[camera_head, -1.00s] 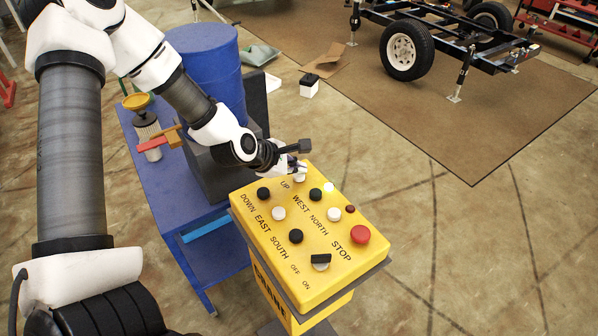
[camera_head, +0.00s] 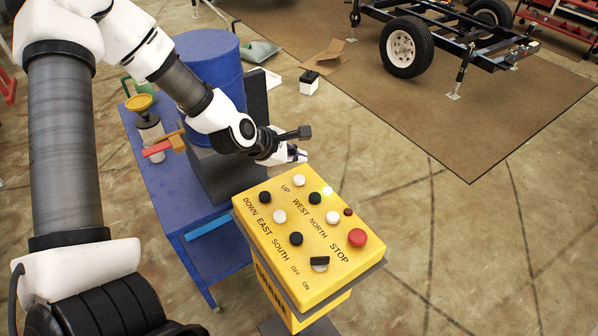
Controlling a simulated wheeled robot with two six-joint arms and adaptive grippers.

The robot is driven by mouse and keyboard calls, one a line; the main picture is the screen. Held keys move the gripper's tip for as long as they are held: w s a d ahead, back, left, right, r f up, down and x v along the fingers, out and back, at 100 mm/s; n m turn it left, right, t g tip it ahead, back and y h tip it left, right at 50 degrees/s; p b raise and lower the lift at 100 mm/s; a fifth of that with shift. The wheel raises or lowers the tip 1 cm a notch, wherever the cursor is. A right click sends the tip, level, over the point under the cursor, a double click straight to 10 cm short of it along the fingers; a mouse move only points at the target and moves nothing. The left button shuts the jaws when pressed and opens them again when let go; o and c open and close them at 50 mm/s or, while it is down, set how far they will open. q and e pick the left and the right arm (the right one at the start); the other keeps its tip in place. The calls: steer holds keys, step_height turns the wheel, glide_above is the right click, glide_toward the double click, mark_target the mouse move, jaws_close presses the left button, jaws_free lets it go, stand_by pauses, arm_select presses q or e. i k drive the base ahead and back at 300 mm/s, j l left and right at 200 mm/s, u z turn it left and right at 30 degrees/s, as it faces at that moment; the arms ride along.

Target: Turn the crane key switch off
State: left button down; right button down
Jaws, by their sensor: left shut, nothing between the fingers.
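The yellow crane control box (camera_head: 272,230) stands right of centre on a post. Its key switch (camera_head: 319,263) sits near the front edge, between the OFF and ON labels and the red STOP button (camera_head: 357,237). It is a black bar on a pale round base, and I cannot tell which label it points to. My left gripper (camera_head: 300,154) is shut and empty. It hangs past the far edge of the box, beyond the UP label, apart from the switch. My right gripper is out of view.
A blue cart (camera_head: 168,212) with a blue drum (camera_head: 208,68) and a dark grey block stands left of the box. A trailer (camera_head: 440,40) stands on a brown mat (camera_head: 480,110) behind. The concrete floor right of the box is clear.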

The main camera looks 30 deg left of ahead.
mark_target(319, 264)
steer(key=k+j, duration=0.2)
steer(key=k, duration=0.3)
steer(key=k+j, duration=0.25)
steer(key=k, duration=0.2)
